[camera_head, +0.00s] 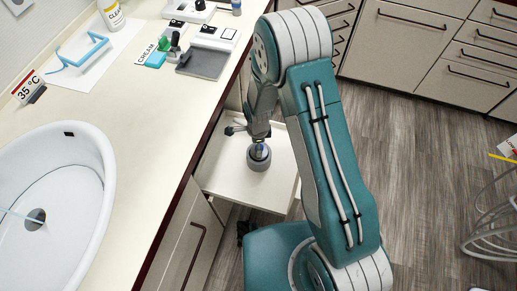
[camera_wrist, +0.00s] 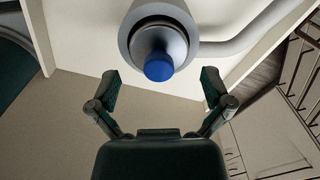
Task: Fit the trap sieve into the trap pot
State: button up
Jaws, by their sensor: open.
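The trap pot (camera_head: 258,163) is a grey round cup on a white surface below the counter's edge. It shows from its mouth side in the wrist view (camera_wrist: 190,12), with a grey pipe running off to the right. The trap sieve (camera_wrist: 152,42) appears as a grey round body with a blue knob (camera_wrist: 158,68), within the pot's mouth. How deep it sits cannot be told. My gripper (camera_wrist: 158,88) is open and empty, its two fingers apart to either side and just short of the knob. In the head view my gripper (camera_head: 259,136) is over the pot, partly hiding the sieve.
The counter edge and a cabinet door (camera_head: 187,250) lie close left of my arm. A white basin (camera_head: 95,150) is set in the counter. A small dark fitting (camera_head: 233,130) lies behind the pot. Coiled hose (camera_head: 490,235) stands on the floor at right; the middle floor is clear.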

notch_tip(320, 180, up, 7)
jog(key=shift+f, duration=0.15)
jog(key=d+r+n+t, duration=0.1)
jog(key=d+r+n, duration=0.25)
jog(key=r, duration=0.85)
notch_tip(320, 180, up, 8)
jog(key=n+t, duration=0.1)
jog(key=n, duration=0.3)
send_over(266, 150)
jog(key=s+d, duration=0.3)
jog(key=s+d+r+n+t, duration=0.1)
jog(key=s+d+r+n, duration=0.2)
jog(key=s+r+n, duration=0.2)
jog(key=s+d+r+n+t, duration=0.2)
jog(key=s+d+r+n, duration=0.2)
jog(key=s+r, duration=0.4)
jog(key=s+n, duration=0.1)
jog(key=s, duration=0.2)
jog(key=shift+r+t, duration=0.3)
jog(key=shift+r, duration=0.1)
jog(key=shift+s, duration=0.1)
